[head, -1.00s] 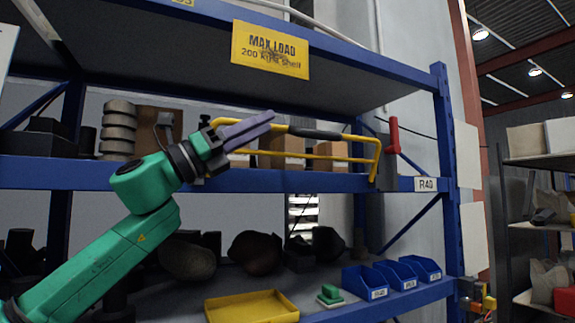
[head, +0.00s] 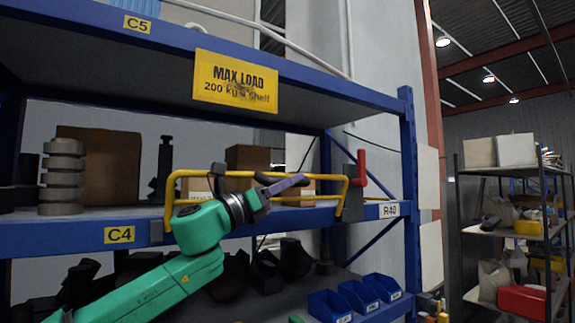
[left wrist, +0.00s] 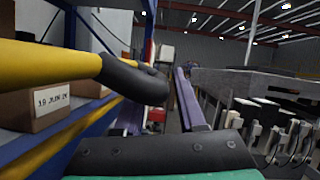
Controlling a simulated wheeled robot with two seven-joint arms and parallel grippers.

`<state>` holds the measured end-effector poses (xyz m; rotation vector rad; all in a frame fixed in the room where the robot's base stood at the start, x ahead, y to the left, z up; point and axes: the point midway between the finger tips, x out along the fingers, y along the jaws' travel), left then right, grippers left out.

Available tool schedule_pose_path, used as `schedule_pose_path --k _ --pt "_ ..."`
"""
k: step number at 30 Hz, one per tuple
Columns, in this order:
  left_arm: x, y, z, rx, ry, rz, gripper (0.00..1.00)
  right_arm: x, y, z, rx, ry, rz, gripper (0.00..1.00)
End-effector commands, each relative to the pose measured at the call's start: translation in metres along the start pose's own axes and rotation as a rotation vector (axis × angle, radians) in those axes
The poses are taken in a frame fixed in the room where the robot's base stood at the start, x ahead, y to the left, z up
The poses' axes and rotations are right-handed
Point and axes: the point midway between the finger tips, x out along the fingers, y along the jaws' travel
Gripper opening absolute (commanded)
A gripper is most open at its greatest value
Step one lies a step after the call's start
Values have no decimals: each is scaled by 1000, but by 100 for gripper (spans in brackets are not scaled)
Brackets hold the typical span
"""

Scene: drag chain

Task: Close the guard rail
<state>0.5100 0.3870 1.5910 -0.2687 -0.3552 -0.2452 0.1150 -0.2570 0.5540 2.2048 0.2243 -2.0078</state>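The guard rail (head: 225,174) is a yellow tubular frame with a dark grip, running along the front of the middle shelf. Its right end is at a grey bracket with a red lever (head: 361,170); I cannot tell whether it is seated there. In the left wrist view the yellow tube (left wrist: 50,62) and black grip (left wrist: 135,80) are close on the left. My left gripper (head: 288,183) is in front of the grip, its purple fingers pointing right. In the wrist view the fingers (left wrist: 160,108) are apart, with the grip overlapping the left one; contact is unclear. My right gripper is not in view.
Boxes and a stack of grey rings (head: 62,175) stand on the shelf (head: 290,216) behind the rail. Blue bins (head: 358,296) sit on the lower shelf. A blue upright (head: 411,190) stands right of the bracket. An aisle separates it from another rack (head: 505,174).

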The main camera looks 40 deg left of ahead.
Motion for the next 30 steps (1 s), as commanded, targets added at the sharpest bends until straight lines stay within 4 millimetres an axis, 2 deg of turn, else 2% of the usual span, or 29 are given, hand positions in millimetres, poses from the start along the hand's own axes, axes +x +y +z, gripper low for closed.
schedule_pose_path --k 6,7,9,10,30 --pt "0 0 -1 0 0 0 40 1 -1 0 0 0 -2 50" --pt "0 0 -1 0 0 0 36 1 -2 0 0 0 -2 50" --pt "0 0 -1 0 0 0 9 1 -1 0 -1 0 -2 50" --pt "0 0 -1 0 0 0 0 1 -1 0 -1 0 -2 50" --pt "0 0 0 0 -1 0 0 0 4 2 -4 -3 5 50"
